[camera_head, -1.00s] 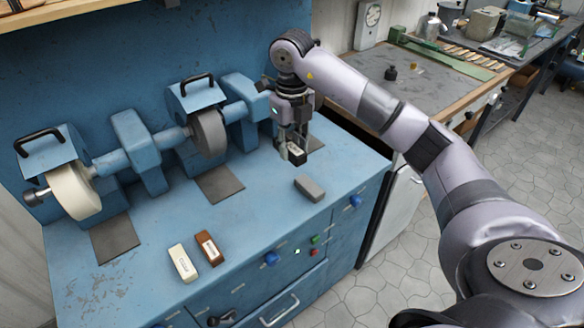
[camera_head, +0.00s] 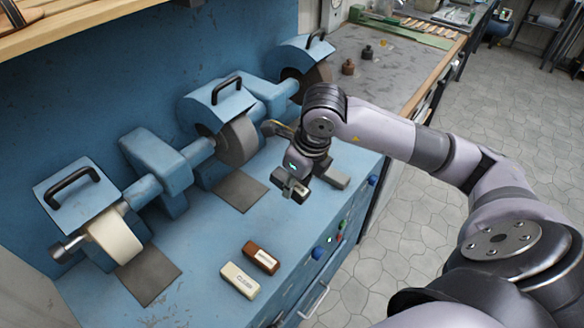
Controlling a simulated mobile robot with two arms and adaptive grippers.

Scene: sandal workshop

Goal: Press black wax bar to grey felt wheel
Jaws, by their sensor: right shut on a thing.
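The grey felt wheel (camera_head: 238,144) sits on the blue grinder shaft, below a blue hood with a black handle. My right gripper (camera_head: 293,180) is in front and to the right of this wheel, above the blue bench top. It is shut on the black wax bar (camera_head: 289,188), whose pale label partly shows. The bar is tilted and clear of the wheel, with a gap between them. The fingers hide part of the bar. My left gripper is not in view.
A white wheel (camera_head: 114,236) is at the left end of the shaft. A cream bar (camera_head: 240,281) and a brown bar (camera_head: 261,258) lie on the blue bench (camera_head: 205,262). A grey block (camera_head: 336,179) lies just behind my gripper. A further hooded wheel (camera_head: 292,78) is at the right.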

